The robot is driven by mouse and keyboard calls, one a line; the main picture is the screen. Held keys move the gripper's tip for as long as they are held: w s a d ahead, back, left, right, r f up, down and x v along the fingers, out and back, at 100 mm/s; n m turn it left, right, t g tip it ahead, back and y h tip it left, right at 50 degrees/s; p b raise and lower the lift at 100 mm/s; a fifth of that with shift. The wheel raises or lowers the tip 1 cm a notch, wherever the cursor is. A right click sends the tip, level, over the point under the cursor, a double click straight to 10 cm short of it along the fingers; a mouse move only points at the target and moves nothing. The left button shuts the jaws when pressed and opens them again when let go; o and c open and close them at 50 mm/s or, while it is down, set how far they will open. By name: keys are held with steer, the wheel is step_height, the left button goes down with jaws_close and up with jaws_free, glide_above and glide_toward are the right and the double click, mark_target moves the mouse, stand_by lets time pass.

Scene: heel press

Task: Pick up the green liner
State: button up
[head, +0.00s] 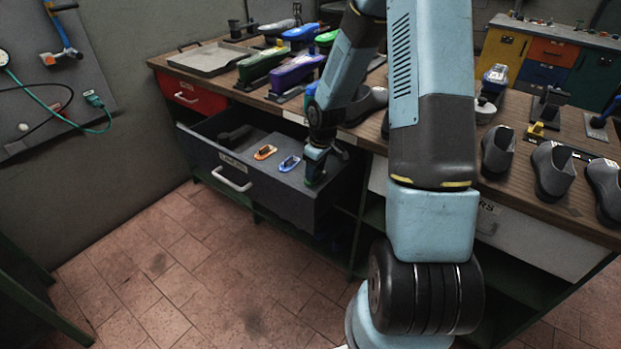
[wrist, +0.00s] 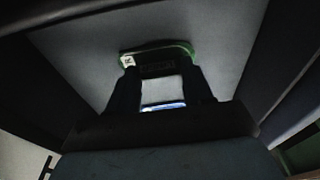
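The green liner (wrist: 185,47) lies low in the open drawer, at the tips of my gripper. The wrist view shows its green rim and a white mark at its left end; my fingers hide part of it. In the head view only a little green (head: 311,181) shows beneath the gripper. My gripper (head: 316,168) points down into the right part of the drawer. In the wrist view its two dark fingers (wrist: 162,82) stand apart with the liner at their tips. Whether they press on it cannot be told.
The pulled-out drawer (head: 215,165) has walls close around my gripper. An orange liner (head: 265,152) and a blue liner (head: 289,163) lie to its left, with a dark object (head: 235,134) farther left. The bench (head: 570,205) above carries grey shoe forms (head: 552,170).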

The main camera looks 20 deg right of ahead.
steer(key=c, duration=0.5)
steer(key=shift+r, duration=0.1)
steer(key=shift+c, duration=0.2)
